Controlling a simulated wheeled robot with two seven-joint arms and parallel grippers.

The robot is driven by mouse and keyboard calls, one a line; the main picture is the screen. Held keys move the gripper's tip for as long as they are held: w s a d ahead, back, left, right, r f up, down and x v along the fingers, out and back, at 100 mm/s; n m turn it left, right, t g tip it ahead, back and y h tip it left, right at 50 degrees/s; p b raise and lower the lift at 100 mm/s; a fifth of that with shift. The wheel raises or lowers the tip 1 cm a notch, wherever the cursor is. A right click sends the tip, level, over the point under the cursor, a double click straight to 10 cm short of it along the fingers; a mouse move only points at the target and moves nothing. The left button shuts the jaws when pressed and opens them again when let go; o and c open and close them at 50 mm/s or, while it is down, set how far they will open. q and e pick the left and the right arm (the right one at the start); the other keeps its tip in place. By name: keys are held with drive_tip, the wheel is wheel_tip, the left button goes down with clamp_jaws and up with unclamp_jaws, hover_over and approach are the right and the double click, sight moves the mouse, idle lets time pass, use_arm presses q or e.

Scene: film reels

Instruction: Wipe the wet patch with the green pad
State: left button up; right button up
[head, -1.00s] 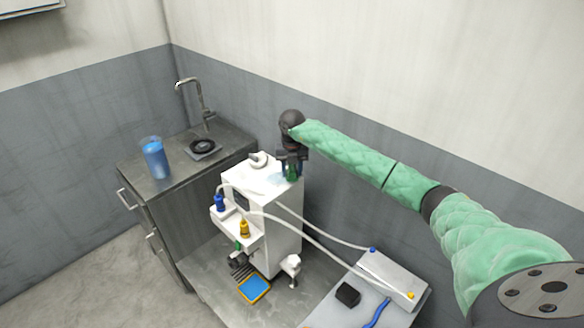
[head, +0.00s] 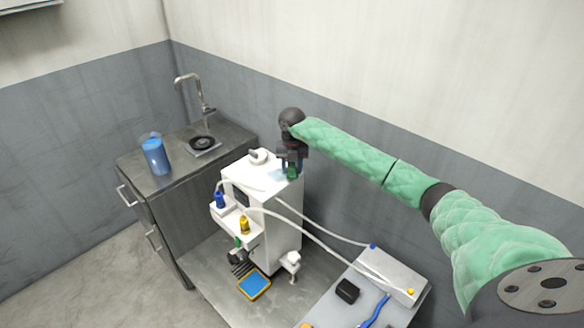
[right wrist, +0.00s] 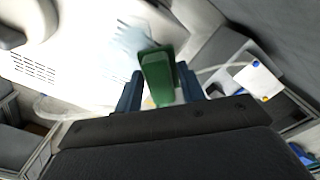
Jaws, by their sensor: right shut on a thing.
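My right gripper (head: 291,167) is over the top of the white machine, near its back right corner. In the right wrist view the gripper (right wrist: 160,92) is shut on the green pad (right wrist: 157,72), which sits between its two blue fingers. The pad also shows as a small green piece (head: 292,173) under the gripper in the head view. The wet patch (right wrist: 130,38) is a pale bluish smear on the white top, just beyond the pad. I cannot tell whether the pad touches the top. My left gripper is out of view.
The white machine (head: 275,222) carries a round fitting (head: 258,156), blue and yellow connectors and white hoses. A blue pad in a yellow frame (head: 253,285) lies below.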

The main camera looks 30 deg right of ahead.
drive_tip(key=shift+f+b, duration=0.5)
drive_tip(key=shift+f, duration=0.25)
drive_tip(key=shift+w, duration=0.1)
